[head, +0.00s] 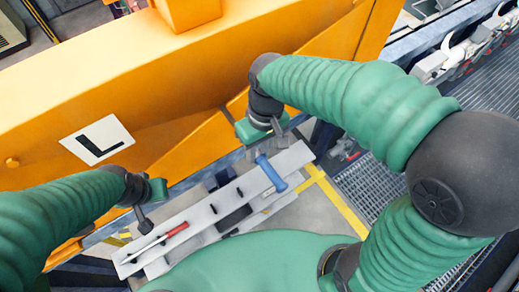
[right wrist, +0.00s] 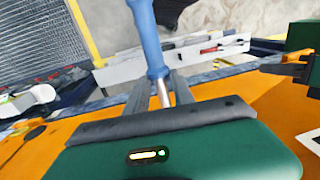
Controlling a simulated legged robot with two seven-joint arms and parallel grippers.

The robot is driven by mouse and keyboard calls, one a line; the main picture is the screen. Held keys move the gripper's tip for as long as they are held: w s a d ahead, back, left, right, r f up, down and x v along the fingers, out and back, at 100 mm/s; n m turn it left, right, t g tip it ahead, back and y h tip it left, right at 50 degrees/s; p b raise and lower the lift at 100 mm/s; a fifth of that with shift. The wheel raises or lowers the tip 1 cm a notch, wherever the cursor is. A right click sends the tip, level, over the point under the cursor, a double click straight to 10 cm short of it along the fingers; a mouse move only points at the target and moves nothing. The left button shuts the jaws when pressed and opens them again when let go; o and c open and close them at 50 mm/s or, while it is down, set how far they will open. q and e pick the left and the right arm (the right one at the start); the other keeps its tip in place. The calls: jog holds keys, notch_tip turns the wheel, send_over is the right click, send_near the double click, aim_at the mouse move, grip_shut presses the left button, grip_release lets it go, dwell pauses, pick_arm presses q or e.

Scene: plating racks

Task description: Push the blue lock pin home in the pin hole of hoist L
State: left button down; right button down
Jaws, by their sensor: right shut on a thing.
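My right gripper (head: 272,148) is shut on the blue lock pin (head: 270,173), which points out over the grey rack in the head view. In the right wrist view the blue handle of the pin (right wrist: 149,40) rises away from the fingers. Its bare metal shank lies between the fingers of the right gripper (right wrist: 160,88). Hoist L is the big orange beam (head: 60,95) with a white plate (head: 97,139) marked L. I cannot make out its pin hole. My left gripper (head: 145,225) hangs over the rack's left end; its jaw opening is unclear.
A pale grey slotted rack (head: 200,217) lies below the beam. A red-handled tool (head: 176,230) rests on its left part, close to my left gripper. Yellow floor lines (head: 340,205) and a metal grating (head: 375,190) are to the right.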

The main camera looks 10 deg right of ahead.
aim_at(230, 116)
jog(key=shift+w+a+p, duration=0.55)
jog(key=shift+w+a, duration=0.05)
jog(key=shift+w, duration=1)
jog(key=shift+w+a+p, duration=0.55)
jog(key=shift+w, duration=1.05)
jog(key=shift+w+a+p, duration=0.55)
jog(key=shift+w+a, duration=0.05)
jog(key=shift+w, duration=1)
jog(key=shift+w+a, duration=0.1)
jog(key=shift+w, duration=0.1)
jog(key=shift+w+a, duration=0.1)
jog(key=shift+w, duration=0.15)
jog(key=shift+w+a, duration=0.2)
jog(key=shift+w, duration=0.35)
jog(key=shift+w+a, duration=0.15)
jog(key=shift+w, duration=0.35)
jog(key=c, duration=1)
grip_release()
jog(key=shift+s, duration=0.1)
